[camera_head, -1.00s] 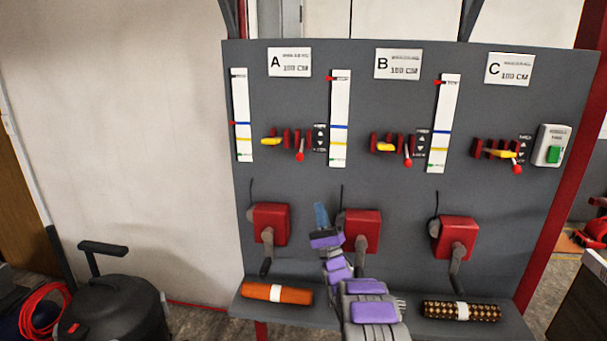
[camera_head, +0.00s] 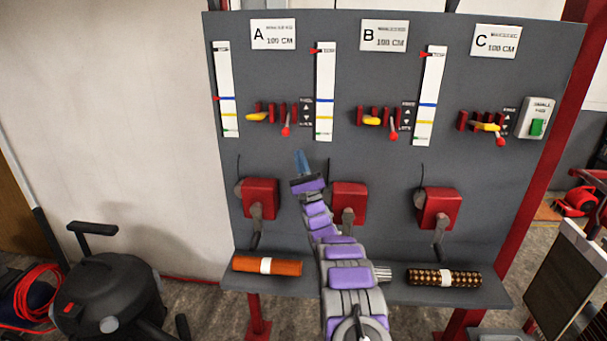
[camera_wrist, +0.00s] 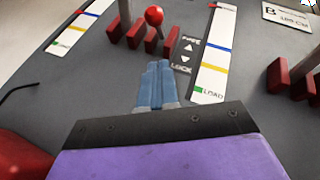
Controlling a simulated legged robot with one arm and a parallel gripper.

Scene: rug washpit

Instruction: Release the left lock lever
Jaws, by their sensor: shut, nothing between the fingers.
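The left lock lever, under plate A, has a red ball knob (camera_head: 286,132) on a short stem hanging down beside dark red blocks (camera_head: 265,112) and a yellow handle (camera_head: 257,117). The wrist view shows the same red knob (camera_wrist: 154,15) just beyond my fingertips, in front of the red blocks (camera_wrist: 135,33). A black label (camera_wrist: 187,50) with arrows and the word LOCK is to its right. My gripper (camera_head: 300,158) is shut and empty, below and slightly right of the knob, apart from it. Its blue fingers (camera_wrist: 157,85) are pressed together.
Similar levers stand under B (camera_head: 393,134) and C (camera_head: 500,141). White gauge strips (camera_head: 325,95) flank the lever. Red crank boxes (camera_head: 262,197) sit lower on the panel, above a shelf with an orange roll (camera_head: 267,266). A black vacuum (camera_head: 107,290) stands at left.

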